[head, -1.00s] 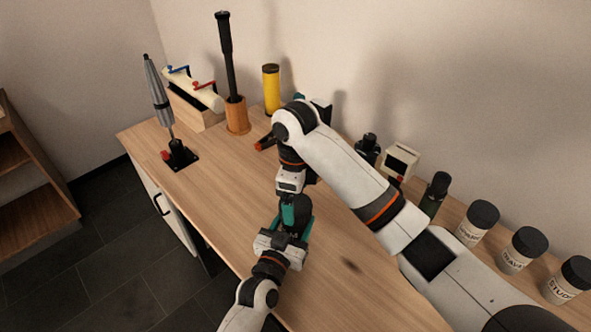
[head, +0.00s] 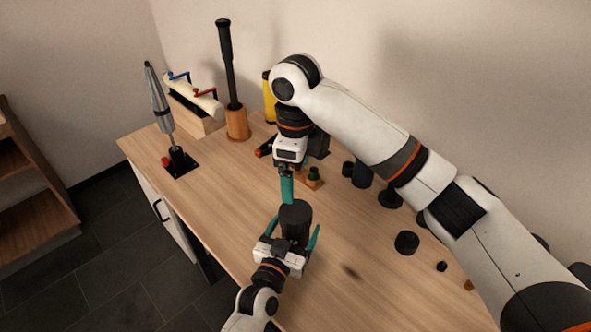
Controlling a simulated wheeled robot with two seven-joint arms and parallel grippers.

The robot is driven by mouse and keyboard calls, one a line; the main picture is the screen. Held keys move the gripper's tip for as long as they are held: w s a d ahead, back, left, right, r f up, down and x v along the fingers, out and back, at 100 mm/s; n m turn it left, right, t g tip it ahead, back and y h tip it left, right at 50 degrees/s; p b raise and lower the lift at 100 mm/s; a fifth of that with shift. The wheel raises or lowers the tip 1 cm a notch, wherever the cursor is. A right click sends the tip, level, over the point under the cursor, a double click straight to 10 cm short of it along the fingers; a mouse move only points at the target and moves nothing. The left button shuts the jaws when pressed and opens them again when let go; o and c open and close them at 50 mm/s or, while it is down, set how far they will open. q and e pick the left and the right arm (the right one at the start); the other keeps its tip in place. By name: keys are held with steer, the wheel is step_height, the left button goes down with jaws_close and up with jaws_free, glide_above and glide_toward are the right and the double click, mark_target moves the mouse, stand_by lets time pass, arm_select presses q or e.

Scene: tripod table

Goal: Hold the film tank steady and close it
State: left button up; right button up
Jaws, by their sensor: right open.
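The film tank (head: 296,232), a black cylinder with a dark top, stands upright over the near part of the table. My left gripper (head: 293,232) comes from below, with one teal finger on each side of the tank. Its contact with the tank's sides is hard to make out. My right gripper (head: 287,188) points down, open, just above and behind the tank's top. One teal finger shows clearly, and the other is hidden. Whether the tank's dark top is a separate lid cannot be told from here.
Several black round parts (head: 406,242) lie on the table (head: 215,205) to the right. A silver tool on a stand (head: 160,105), a crank device (head: 192,98) and a wooden holder (head: 237,122) stand at the back left.

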arm_select(q)
steer(key=v, duration=1.2)
stand_by(0.4)
